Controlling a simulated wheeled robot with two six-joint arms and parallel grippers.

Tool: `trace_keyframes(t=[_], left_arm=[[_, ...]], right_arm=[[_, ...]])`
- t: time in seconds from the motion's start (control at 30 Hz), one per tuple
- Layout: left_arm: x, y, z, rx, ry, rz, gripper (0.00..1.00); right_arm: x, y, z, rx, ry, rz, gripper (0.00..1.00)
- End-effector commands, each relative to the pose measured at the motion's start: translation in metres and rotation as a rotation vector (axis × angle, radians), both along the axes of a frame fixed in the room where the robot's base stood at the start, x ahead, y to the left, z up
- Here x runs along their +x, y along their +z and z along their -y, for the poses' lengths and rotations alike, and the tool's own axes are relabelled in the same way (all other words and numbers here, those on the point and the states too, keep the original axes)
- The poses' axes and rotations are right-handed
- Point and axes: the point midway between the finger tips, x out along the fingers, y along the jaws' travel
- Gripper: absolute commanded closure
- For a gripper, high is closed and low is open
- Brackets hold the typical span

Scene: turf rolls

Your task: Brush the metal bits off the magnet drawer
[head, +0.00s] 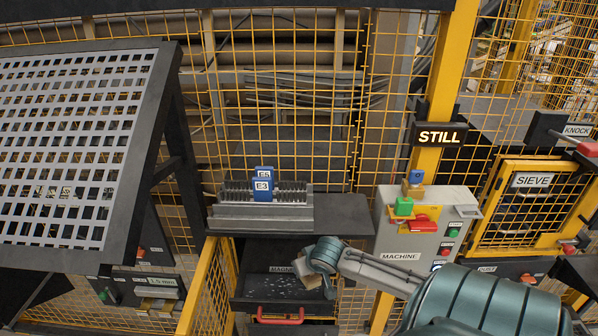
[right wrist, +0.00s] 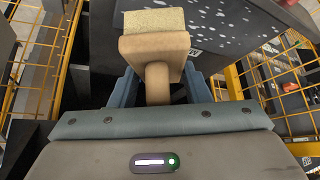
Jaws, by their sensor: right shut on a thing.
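The magnet drawer (head: 250,290) is pulled open below the grey shelf, with a red handle (head: 280,316) at its front. Pale metal bits (head: 283,275) lie scattered on its dark surface; they also show in the right wrist view (right wrist: 230,18). My right gripper (head: 323,262) is over the drawer's right part. It is shut on the handle of a wooden brush (right wrist: 155,45) with a pale bristle block. In the head view the brush is mostly hidden behind the gripper. Whether the bristles touch the drawer I cannot tell. My left gripper is not in view.
A yellow mesh panel (head: 207,290) stands left of the drawer. The machine box (head: 420,225) with coloured buttons and a "STILL" sign (head: 438,136) are to the right. A rack with blue tags (head: 263,190) stands on the shelf above. A slotted screen (head: 75,140) leans at left.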

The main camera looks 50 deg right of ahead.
Motion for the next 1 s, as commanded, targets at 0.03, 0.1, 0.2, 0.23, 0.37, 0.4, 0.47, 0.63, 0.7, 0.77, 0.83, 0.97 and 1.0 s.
trace_keyframes(t=[0.03,0.1,0.2,0.23,0.37,0.4,0.47,0.63,0.7,0.77,0.83,0.97,1.0], left_arm=[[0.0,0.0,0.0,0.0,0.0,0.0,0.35],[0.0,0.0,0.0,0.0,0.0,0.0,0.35],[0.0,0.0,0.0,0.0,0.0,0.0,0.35],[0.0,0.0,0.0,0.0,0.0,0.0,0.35],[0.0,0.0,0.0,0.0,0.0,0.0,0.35],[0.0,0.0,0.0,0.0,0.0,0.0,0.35],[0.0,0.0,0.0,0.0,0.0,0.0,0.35],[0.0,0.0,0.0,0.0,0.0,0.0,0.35],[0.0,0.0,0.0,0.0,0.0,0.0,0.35],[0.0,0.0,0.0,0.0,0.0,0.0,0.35],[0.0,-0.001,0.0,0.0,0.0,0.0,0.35],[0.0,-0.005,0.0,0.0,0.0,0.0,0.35],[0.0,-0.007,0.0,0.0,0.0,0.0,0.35]], right_arm=[[-0.002,0.0,0.001,-0.001,0.002,0.0,0.96],[-0.003,0.0,0.002,-0.001,0.001,0.0,0.96],[-0.005,0.001,0.005,-0.001,0.001,-0.002,0.96],[-0.007,0.001,0.006,-0.001,0.001,-0.002,0.96],[-0.016,0.001,0.014,-0.004,0.002,-0.004,0.96],[-0.019,0.001,0.016,-0.003,0.003,-0.003,0.96],[-0.023,0.001,0.02,-0.005,0.002,-0.004,0.96],[-0.03,0.002,0.026,-0.001,0.0,-0.002,0.96],[-0.031,0.002,0.026,0.001,0.001,-0.001,0.96],[-0.031,0.004,0.026,0.0,0.001,0.0,0.96],[-0.03,0.004,0.025,0.002,0.001,0.001,0.96],[-0.023,0.003,0.02,0.004,-0.001,0.005,0.96],[-0.02,0.003,0.017,0.003,-0.001,0.003,0.96]])
